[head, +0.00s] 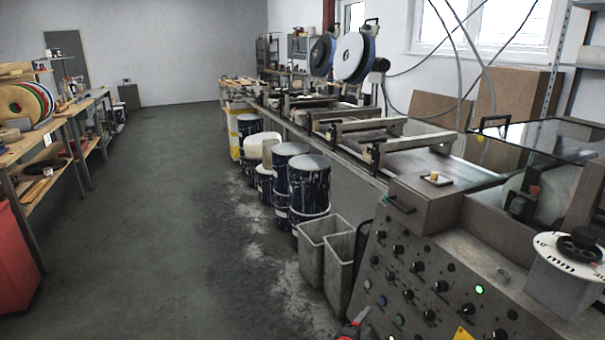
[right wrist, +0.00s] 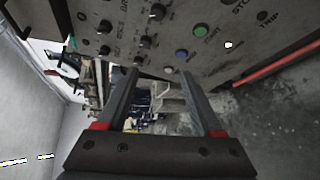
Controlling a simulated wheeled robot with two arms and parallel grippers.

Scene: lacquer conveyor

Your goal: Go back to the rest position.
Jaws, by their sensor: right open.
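My right gripper (head: 355,326) shows only as a small red and dark piece at the bottom edge of the head view, in front of the control panel (head: 405,265). In the right wrist view my right gripper (right wrist: 156,78) has its two dark fingers spread, with nothing between them. The panel (right wrist: 215,50), with black knobs and blue and green buttons, lies just beyond the fingertips in that view; I cannot tell whether they touch it. My left gripper is not in view.
Two grey bins (head: 323,250) stand left of the panel, with several dark drums (head: 309,183) behind them. The conveyor (head: 425,160) runs back from the panel. A workbench (head: 45,140) and a red container (head: 14,262) are at left. The floor (head: 160,200) between is clear.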

